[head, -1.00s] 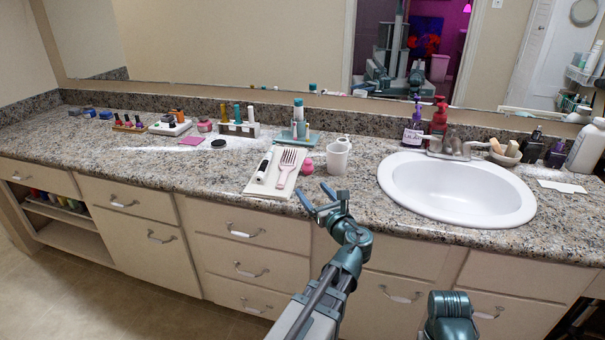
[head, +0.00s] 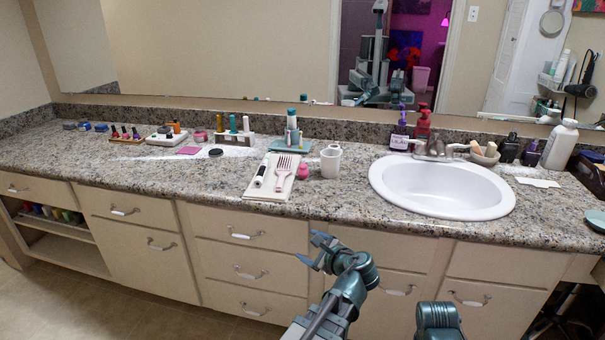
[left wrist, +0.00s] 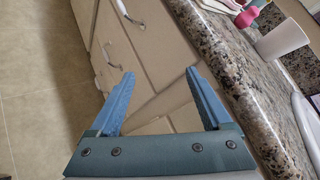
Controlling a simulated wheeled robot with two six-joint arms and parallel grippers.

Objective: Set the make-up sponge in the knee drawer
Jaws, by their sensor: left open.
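A pink rounded item, which looks like the make-up sponge (head: 303,171), stands on the counter between a pale tray and a white cup. It also shows at the top of the left wrist view (left wrist: 246,18). My left gripper (head: 312,250) is open and empty, below the counter edge in front of the cabinet fronts. In the left wrist view its blue fingers (left wrist: 160,75) are spread over the drawer fronts, with nothing between them. Every drawer in sight looks shut, and I cannot tell which is the knee drawer. My right gripper is out of view.
The white cup (head: 330,162) stands near the sink (head: 440,198). Bottles and jars line the back. A stack of drawers (head: 245,254) faces me, and the counter's left front is clear.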

